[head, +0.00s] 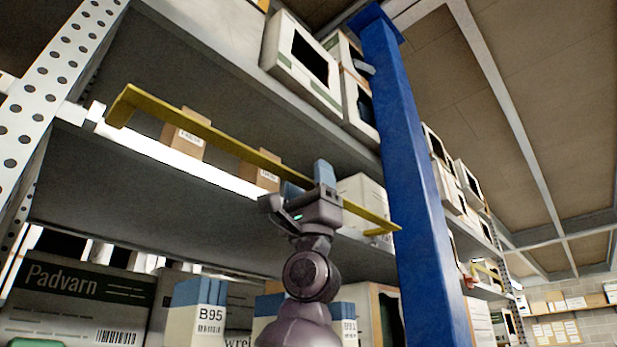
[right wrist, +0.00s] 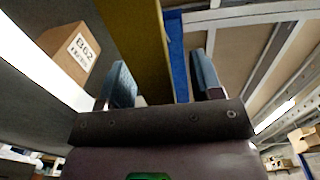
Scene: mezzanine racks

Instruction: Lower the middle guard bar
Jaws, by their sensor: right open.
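The yellow guard bar (head: 222,140) runs along the front of the middle shelf, tilting down to the right in the head view, with bent ends. My right gripper (head: 307,181) is at the bar's right half, raised from below. In the right wrist view, the yellow bar (right wrist: 150,45) passes between the two blue-padded fingers of my open right gripper (right wrist: 162,82), closer to the left finger. I see gaps beside the bar, so the fingers do not appear clamped on it. My left gripper is not in view.
A blue post (head: 412,170) stands just right of the bar. A perforated white upright (head: 35,110) is at left. Cartons (head: 184,134) sit on the shelf behind the bar; one carton (right wrist: 70,55) reads B62. Boxes (head: 198,312) fill the lower level.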

